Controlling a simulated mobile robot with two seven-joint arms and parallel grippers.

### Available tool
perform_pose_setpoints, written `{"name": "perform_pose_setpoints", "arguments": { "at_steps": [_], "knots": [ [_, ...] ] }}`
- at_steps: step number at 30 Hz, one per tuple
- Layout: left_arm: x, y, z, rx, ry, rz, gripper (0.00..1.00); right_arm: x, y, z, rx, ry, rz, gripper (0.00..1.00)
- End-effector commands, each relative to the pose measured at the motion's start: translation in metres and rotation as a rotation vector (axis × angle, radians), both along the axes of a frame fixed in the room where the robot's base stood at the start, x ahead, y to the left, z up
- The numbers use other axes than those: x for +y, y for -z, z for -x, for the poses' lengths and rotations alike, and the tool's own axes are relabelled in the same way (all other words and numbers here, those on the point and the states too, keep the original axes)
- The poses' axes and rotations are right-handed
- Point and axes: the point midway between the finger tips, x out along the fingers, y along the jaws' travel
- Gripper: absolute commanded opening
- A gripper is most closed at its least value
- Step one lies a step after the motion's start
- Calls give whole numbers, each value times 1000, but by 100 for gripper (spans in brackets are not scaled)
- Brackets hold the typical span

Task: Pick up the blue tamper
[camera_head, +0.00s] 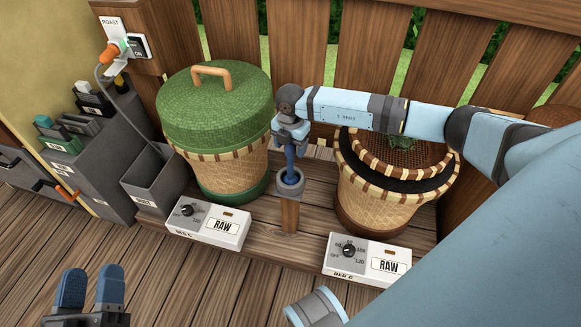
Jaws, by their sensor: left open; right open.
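A narrow dark blue piece (290,160), which looks like the blue tamper, stands upright in a grey ring holder (290,186) on a short wooden post between the two baskets. My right gripper (290,146) reaches in from the right and points down directly over the holder, around or just above the blue piece. Its fingers are small and blue too, so I cannot tell where they end and the tamper begins, or whether they touch. My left gripper (90,290) is open and empty at the lower left, over the deck, with its two blue fingertips apart.
A green-lidded basket (222,160) stands left of the holder, an open woven basket (385,205) right of it under my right arm. Two RAW control boxes (205,228) (380,280) sit in front. Grey bins (155,184) and a ROAST switch (138,45) are at left.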

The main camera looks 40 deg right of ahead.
Motion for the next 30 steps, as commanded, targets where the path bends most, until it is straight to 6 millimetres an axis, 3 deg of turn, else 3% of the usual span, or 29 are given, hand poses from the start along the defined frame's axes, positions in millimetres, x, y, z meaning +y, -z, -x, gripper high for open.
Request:
{"name": "perform_pose_setpoints", "arguments": {
  "at_steps": [2, 9, 18, 26, 30],
  "knots": [
    [0, 8, -1, 18, 4, -10, 54, 0, 10, 0, -1, 1, 0, 67],
    [0, 8, -1, 26, 4, -15, 54, 0, 10, 0, -1, 0, -2, 64],
    [0, 8, -1, 26, 4, -15, 54, 0, 10, 0, 0, 0, -1, 0],
    [0, 7, -1, 25, 3, -14, 54, 0, 8, -1, -2, 0, -1, 0],
    [1, 0, -1, 10, -1, -9, 54, 0, -8, -1, -3, -1, -1, 0]
  ]
}}
